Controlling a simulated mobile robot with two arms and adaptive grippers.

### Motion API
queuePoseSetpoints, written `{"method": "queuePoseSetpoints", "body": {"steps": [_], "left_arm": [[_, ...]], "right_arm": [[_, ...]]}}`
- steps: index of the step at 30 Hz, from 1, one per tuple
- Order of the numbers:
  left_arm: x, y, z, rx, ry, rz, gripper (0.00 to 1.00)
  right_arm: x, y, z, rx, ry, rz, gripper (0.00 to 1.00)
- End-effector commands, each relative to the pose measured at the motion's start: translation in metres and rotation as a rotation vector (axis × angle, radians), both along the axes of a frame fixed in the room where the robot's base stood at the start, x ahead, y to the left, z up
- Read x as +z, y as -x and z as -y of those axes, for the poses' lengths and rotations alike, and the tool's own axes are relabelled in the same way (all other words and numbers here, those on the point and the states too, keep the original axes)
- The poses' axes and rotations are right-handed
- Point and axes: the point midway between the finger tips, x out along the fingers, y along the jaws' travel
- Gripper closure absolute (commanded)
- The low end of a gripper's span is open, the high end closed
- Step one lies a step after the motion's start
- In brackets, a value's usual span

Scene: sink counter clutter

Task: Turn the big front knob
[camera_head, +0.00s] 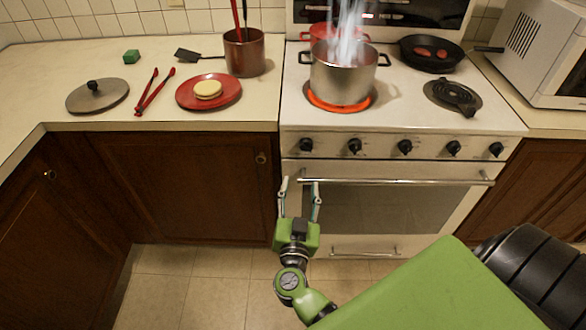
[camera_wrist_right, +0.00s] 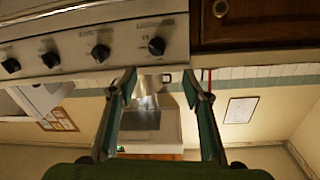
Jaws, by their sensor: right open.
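A row of several black knobs runs along the white front panel of the stove (camera_head: 400,170). The leftmost knob (camera_head: 305,144) is nearest my right gripper, and it shows in the right wrist view (camera_wrist_right: 156,46) above and between the fingertips. The knobs look alike in size, so I cannot tell which is the big one. My right gripper (camera_head: 300,183) is open and empty, pointing up in front of the oven door's left edge, below the leftmost knob and apart from it. My left gripper is in neither view.
A steaming pot (camera_head: 342,78) stands on the glowing front left burner. The oven handle (camera_head: 400,181) runs below the knobs, close to my right fingers. A red plate (camera_head: 185,94) and red tongs (camera_head: 154,92) lie on the left counter.

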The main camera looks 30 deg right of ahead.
Motion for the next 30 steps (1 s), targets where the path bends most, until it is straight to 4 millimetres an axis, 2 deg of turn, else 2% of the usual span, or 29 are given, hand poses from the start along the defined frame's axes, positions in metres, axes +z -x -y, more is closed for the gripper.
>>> {"method": "queuePoseSetpoints", "body": {"steps": [5, 11, 21, 25, 30], "left_arm": [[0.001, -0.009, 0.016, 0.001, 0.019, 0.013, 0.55], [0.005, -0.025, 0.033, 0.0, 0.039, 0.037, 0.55], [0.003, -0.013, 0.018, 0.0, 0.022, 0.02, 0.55], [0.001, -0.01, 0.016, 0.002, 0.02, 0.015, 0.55], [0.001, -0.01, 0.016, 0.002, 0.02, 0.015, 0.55]], "right_arm": [[0.005, -0.009, 0.01, -0.017, -0.005, 0.005, 0.55], [0.006, -0.039, 0.032, -0.016, -0.003, 0.005, 0.55], [0.005, -0.093, 0.071, -0.015, -0.005, 0.004, 0.55], [0.005, -0.105, 0.079, -0.014, -0.005, 0.003, 0.55], [0.004, -0.11, 0.084, -0.015, -0.007, 0.002, 0.55]]}}
